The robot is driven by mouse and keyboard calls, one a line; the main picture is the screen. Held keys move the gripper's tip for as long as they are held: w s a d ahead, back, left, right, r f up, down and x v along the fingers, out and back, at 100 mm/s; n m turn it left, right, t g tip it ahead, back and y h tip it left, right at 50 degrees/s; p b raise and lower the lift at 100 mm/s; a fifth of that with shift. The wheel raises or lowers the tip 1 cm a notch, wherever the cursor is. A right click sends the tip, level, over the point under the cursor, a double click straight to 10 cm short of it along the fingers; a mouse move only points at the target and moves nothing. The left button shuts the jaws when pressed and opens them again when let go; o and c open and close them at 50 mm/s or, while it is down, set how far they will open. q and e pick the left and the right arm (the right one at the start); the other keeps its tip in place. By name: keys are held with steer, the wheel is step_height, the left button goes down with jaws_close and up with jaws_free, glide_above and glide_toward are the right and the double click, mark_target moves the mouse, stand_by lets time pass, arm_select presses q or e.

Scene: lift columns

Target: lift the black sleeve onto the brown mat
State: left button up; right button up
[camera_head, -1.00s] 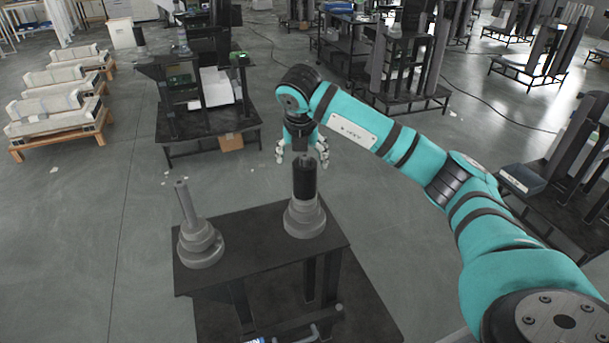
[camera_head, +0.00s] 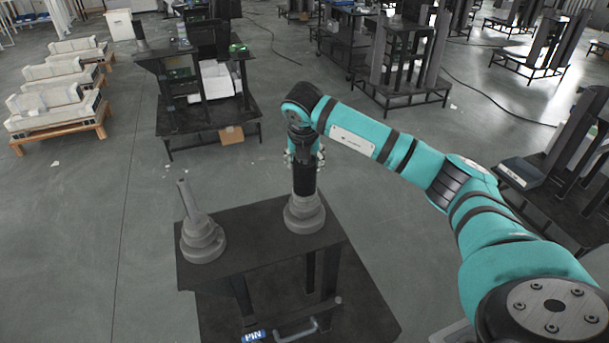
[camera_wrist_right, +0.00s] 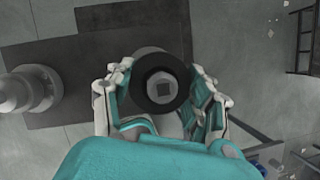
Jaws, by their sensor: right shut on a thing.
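The black sleeve (camera_head: 304,181) stands upright around the right grey stepped column (camera_head: 304,216) on the dark table. My right gripper (camera_head: 304,163) is at the top of the sleeve, pointing down. It is shut on the sleeve. In the right wrist view the sleeve (camera_wrist_right: 148,91) shows from above as a dark ring between the fingers, with the grey square post top in its middle. I cannot make out a brown mat for certain. My left gripper is in neither view.
A second grey column (camera_head: 203,240) with a thin post stands at the left of the dark table (camera_head: 262,232). Open floor lies left of the table. Other dark workstands (camera_head: 208,125) and pale blocks on pallets (camera_head: 60,110) stand farther back.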

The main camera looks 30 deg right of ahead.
steer(key=shift+r, duration=0.1)
steer(key=shift+c, duration=0.7)
steer(key=shift+w, duration=0.1)
steer(key=shift+r, duration=0.45)
step_height(320, 180, up, 17)
steer(key=b, duration=0.4)
steer(key=shift+r, duration=0.2)
steer(key=shift+r+p, duration=0.5)
step_height(320, 180, up, 14)
steer(key=p, duration=1.3)
steer(key=shift+r, duration=0.2)
stand_by(0.9)
